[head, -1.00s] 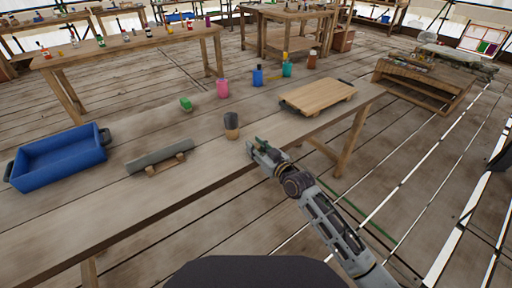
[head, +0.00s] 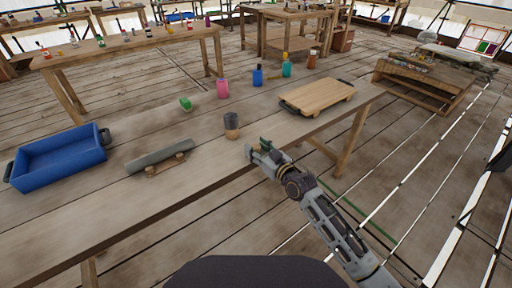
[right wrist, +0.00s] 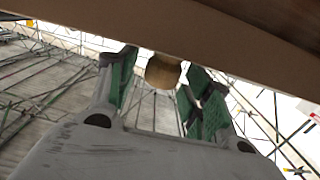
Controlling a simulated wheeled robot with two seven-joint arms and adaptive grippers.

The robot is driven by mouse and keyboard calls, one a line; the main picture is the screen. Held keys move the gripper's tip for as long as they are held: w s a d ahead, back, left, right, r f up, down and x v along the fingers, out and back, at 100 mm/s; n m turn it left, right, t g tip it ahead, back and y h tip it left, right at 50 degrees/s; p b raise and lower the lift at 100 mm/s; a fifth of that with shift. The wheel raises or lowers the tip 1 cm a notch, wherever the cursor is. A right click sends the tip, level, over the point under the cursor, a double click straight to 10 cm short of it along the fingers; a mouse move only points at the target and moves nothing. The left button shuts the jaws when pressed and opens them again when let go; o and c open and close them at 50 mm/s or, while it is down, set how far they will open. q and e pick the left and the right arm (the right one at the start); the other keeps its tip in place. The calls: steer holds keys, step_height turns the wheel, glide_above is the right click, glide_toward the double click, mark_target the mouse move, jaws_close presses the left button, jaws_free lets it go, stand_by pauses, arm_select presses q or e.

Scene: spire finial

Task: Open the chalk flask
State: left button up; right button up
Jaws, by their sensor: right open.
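No flask in the head view can be told for certain as the chalk one. A small vessel with a dark grey upper part and a tan lower part (head: 231,126) stands upright on the near table. My right gripper (head: 258,149) is just right of it and nearer, at the table's front edge, apart from it. In the right wrist view my right gripper (right wrist: 155,95) is open, with green-padded fingers. A tan round end (right wrist: 163,71) shows beyond and between the fingertips, probably the vessel's lower part. My left gripper is not in view.
On the near table stand a blue tray (head: 58,160), a grey roller-like bar (head: 158,156), a green block (head: 186,103), a pink flask (head: 222,88), a blue flask (head: 258,76), a teal bottle (head: 287,68), a brown jar (head: 312,60) and a wooden board (head: 317,95). The table's front middle is clear.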

steer(key=shift+s+d, duration=0.3)
steer(key=shift+s, duration=0.1)
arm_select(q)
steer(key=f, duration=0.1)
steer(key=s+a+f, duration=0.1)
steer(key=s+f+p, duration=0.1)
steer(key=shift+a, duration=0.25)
arm_select(e)
steer(key=v, duration=1)
steer(key=shift+s, duration=0.15)
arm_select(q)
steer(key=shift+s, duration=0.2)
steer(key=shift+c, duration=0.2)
